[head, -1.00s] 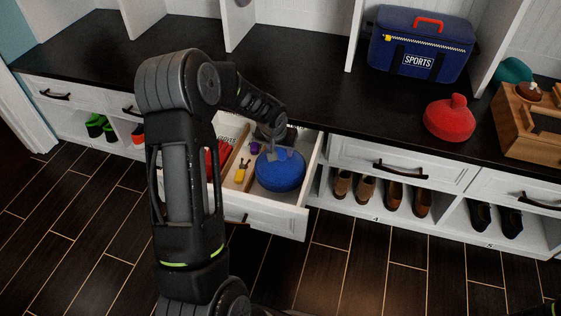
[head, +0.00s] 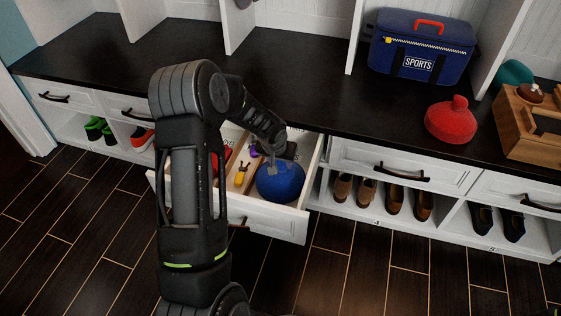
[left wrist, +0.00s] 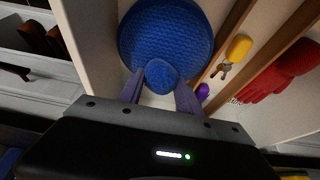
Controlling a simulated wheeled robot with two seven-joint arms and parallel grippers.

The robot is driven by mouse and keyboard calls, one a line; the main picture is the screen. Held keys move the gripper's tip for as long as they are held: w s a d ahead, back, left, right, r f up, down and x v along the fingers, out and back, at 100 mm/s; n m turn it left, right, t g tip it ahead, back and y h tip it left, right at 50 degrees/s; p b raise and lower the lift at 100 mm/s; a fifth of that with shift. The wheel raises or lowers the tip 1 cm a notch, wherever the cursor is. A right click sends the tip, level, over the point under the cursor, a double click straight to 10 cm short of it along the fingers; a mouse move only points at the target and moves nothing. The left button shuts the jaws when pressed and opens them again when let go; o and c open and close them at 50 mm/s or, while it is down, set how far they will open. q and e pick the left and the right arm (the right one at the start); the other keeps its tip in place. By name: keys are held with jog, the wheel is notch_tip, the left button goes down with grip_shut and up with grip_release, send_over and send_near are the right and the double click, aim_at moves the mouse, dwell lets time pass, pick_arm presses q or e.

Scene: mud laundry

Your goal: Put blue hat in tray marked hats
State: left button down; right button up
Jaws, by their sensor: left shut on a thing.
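The blue hat (head: 280,183) is a round knitted hat in the right compartment of the open drawer (head: 270,218). In the left wrist view the hat (left wrist: 165,35) has its pompom between the two fingers of my left gripper (left wrist: 160,85). The left gripper is shut on the pompom. In the head view my left gripper (head: 276,155) is over the hat and partly hidden by its own arm. My right gripper is not in view. A wooden tray (head: 527,130) stands on the counter at the right edge; I see no readable hats label on it.
A red hat (head: 451,120) sits on the counter left of the wooden tray, which holds teal and brown items. A blue SPORTS bag (head: 421,45) stands behind. The drawer also holds yellow keys (head: 241,176) and red gloves (left wrist: 280,72). Shoes fill cubbies below.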

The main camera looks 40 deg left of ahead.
pick_arm(q)
jog(key=shift+f, duration=0.2)
jog(key=c, duration=0.8)
grip_release()
jog(key=shift+r, duration=0.15)
jog(key=shift+r, duration=0.2)
jog(key=p+v, duration=0.3)
jog(key=v, duration=0.8)
jog(key=shift+s+d+r, duration=0.1)
jog(key=shift+s+r, duration=0.15)
jog(key=shift+r, duration=0.05)
